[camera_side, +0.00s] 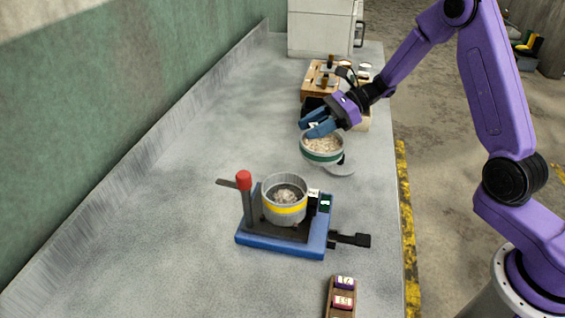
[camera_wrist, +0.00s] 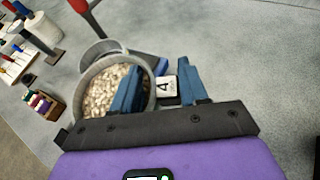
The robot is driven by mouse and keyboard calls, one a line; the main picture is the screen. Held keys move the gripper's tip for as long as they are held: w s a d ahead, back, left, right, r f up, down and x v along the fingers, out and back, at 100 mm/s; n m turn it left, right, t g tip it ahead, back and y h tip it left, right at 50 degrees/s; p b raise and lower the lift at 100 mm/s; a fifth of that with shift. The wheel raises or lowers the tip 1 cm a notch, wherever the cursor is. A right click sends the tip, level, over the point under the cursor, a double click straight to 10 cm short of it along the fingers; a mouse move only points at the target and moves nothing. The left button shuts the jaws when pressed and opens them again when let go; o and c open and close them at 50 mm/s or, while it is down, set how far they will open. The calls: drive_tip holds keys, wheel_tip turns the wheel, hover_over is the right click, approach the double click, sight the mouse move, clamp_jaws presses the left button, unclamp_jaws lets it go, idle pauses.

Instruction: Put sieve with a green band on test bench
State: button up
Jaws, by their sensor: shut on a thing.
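The sieve with a green band (camera_side: 322,158) is full of pale grain and hangs above the table. My gripper (camera_side: 318,125) is shut on it at its rim or tab. In the wrist view the fingers (camera_wrist: 160,90) are either side of a white tag marked 4, and the left finger overlaps the sieve (camera_wrist: 88,98). The blue-based fixture (camera_side: 262,240) with a red-knobbed post appears to be the test bench. A sieve with a yellow band (camera_side: 285,209) stands upright on it, holding grey-brown contents. The green-banded sieve is behind and right of this fixture, apart from it.
A grey disc-like piece (camera_side: 342,169) shows below the held sieve. Wooden boxes (camera_side: 318,82) and a white cabinet (camera_side: 322,25) stand at the back. A small rack with labelled blocks (camera_side: 341,297) is at the front. The table left of the fixture is clear.

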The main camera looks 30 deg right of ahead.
drive_tip(key=shift+m+t, duration=0.5)
drive_tip(key=w+f, duration=0.2)
drive_tip(key=w, duration=0.2)
drive_tip(key=w+f, duration=0.3)
drive_tip(key=w, duration=0.2)
drive_tip(key=w+f, duration=0.3)
drive_tip(key=w, duration=0.1)
drive_tip(key=shift+w+a+f, duration=0.2)
drive_tip(key=shift+w+a, duration=0.15)
drive_tip(key=shift+a, duration=0.05)
drive_tip(key=shift+w+a+f, duration=0.15)
drive_tip(key=shift+w+f, duration=0.5)
drive_tip(key=shift+f, duration=1.65)
drive_tip(key=o, duration=1.3)
